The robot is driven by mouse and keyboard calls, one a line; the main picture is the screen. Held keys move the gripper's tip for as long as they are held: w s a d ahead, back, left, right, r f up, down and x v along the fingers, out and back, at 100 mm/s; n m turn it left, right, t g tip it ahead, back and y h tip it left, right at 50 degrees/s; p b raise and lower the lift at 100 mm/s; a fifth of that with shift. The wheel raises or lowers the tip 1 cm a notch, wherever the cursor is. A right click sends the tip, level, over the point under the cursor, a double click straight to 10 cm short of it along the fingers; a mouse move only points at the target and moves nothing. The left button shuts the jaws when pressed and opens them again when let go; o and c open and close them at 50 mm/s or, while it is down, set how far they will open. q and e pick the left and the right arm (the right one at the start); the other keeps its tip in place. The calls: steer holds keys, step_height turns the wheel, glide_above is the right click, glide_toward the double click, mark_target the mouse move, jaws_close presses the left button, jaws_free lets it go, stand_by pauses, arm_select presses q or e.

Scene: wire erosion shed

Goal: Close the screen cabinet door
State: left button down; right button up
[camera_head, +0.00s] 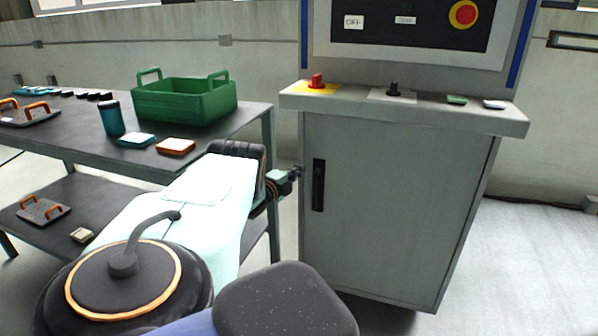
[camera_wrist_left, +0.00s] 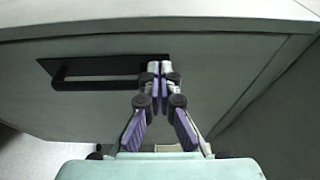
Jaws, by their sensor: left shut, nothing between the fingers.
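The screen cabinet (camera_head: 470,215) stands right of centre, its grey door (camera_head: 385,215) facing me in the head view. A black upright handle (camera_head: 318,185) is near the door's left edge. The door looks flush or nearly so; I cannot tell whether a small gap is left. My left gripper (camera_head: 297,172) is at the door's left edge, beside the handle. In the left wrist view the left gripper (camera_wrist_left: 160,70) is shut and empty, its fingertips by one end of the handle (camera_wrist_left: 95,80), in front of the door (camera_wrist_left: 225,60). Contact is unclear. My right gripper is not in view.
A ledge (camera_head: 410,112) with a red switch and a black knob juts out above the door, under the control panel (camera_head: 405,25). A dark table (camera_head: 70,135) with a green crate (camera_head: 185,100) stands at the left. The floor (camera_head: 535,255) at the right is clear.

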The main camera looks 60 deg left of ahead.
arm_select(q)
steer(key=shift+s, duration=0.15)
steer(key=v, duration=0.7)
steer(key=shift+s+d, duration=0.15)
stand_by(0.3)
stand_by(0.4)
